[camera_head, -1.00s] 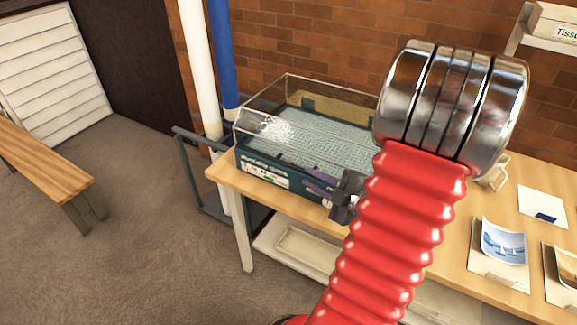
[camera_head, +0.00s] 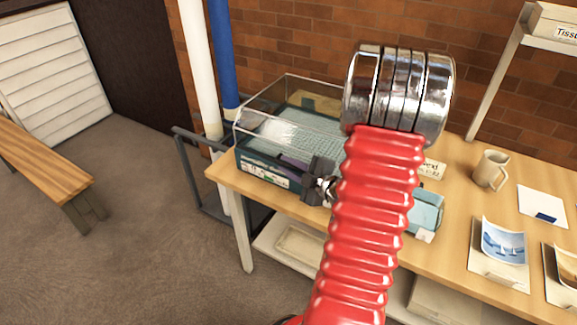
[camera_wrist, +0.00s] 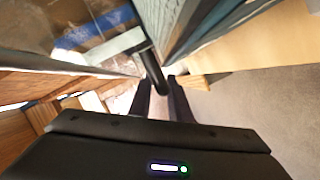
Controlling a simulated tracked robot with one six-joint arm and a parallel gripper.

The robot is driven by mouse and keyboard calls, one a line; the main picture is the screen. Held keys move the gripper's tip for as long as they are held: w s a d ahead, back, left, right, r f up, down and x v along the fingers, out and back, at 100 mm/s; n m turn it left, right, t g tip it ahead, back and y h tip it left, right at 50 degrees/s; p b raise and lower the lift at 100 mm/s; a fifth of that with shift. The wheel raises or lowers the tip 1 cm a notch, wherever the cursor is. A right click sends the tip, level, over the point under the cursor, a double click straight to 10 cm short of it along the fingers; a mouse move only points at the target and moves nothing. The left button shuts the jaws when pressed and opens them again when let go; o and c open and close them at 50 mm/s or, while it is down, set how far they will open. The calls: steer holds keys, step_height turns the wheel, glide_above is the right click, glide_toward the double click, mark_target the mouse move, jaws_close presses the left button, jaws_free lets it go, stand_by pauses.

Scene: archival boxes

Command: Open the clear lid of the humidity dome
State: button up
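The humidity dome stands on the left end of the wooden table. It has a dark base (camera_head: 262,172) and a clear lid (camera_head: 285,98), which lies closed on it. My gripper (camera_head: 318,180) is at the dome's front side, towards its right part; my red arm hides the dome's right end. In the wrist view, my gripper's two dark fingers (camera_wrist: 162,88) are apart. A dark handle-like bar (camera_wrist: 152,68) reaches down to just ahead of the gap between them. Contact cannot be made out. The clear wall of the lid (camera_wrist: 105,25) shows on the left.
A teal box (camera_head: 427,212), a mug (camera_head: 491,170) and picture cards (camera_head: 502,243) occupy the table to the right. A white pipe (camera_head: 199,75) and a blue pipe (camera_head: 222,55) rise behind the dome's left end. Floor is free in front left.

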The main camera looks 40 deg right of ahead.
steer(key=shift+c, duration=0.4)
jaws_close()
